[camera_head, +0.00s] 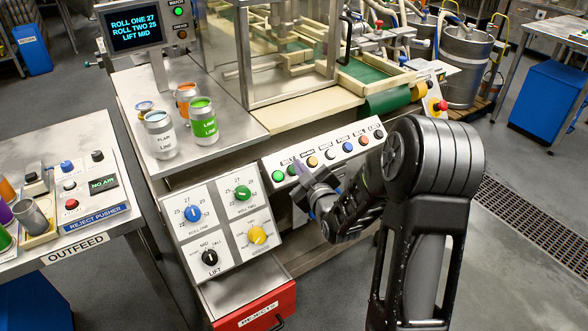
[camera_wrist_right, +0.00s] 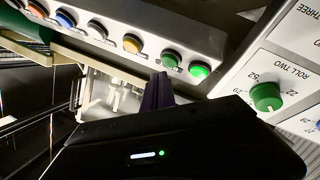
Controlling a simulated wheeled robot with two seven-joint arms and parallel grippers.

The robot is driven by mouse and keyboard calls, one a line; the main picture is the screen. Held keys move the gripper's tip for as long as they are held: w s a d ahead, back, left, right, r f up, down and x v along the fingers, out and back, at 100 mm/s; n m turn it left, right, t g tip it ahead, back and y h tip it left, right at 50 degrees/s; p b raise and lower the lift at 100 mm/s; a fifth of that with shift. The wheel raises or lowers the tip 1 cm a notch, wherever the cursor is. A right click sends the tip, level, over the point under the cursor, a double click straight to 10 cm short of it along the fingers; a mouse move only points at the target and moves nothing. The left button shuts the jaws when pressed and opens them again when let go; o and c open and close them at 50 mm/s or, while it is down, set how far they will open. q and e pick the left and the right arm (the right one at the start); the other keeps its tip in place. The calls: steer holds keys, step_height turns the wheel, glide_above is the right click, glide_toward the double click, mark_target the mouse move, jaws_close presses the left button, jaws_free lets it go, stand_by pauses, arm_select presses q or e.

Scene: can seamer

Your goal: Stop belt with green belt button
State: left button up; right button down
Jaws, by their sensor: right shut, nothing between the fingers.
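A sloped button panel (camera_head: 322,154) runs along the machine's front edge. At its left end is a bright green button (camera_head: 278,176), and beside it a second green button (camera_head: 293,169). I cannot read clearly which is labelled for the belt. In the right wrist view, the end green button (camera_wrist_right: 199,70) and the second green button (camera_wrist_right: 171,58) both show. My right gripper (camera_head: 301,172) is shut and empty. Its dark fingertips (camera_wrist_right: 162,78) are close to the second green button; I cannot tell whether they touch it. My left gripper is not in view.
A dial box (camera_head: 216,219) with several knobs stands left of my right gripper, above a red rejects drawer (camera_head: 256,308). More buttons, including an orange one (camera_head: 312,161), continue to the right. Cans, including a green-labelled can (camera_head: 203,121), stand on the steel top. A display (camera_head: 134,31) is behind.

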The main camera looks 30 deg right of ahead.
stand_by(0.8)
steer(key=shift+w+f+b, duration=0.3)
steer(key=shift+b, duration=0.35)
steer(key=shift+w+f+b, duration=0.2)
steer(key=shift+f+b, duration=0.2)
steer(key=shift+b, duration=0.15)
stand_by(0.5)
steer(key=shift+r, duration=0.2)
steer(key=shift+s+r+p, duration=0.35)
steer(key=shift+s+r, duration=0.15)
stand_by(0.4)
steer(key=s+r+p, duration=0.1)
steer(key=r, duration=0.1)
steer(key=s+r+p, duration=0.1)
steer(key=s+r, duration=0.1)
steer(key=shift+p, duration=0.35)
stand_by(0.7)
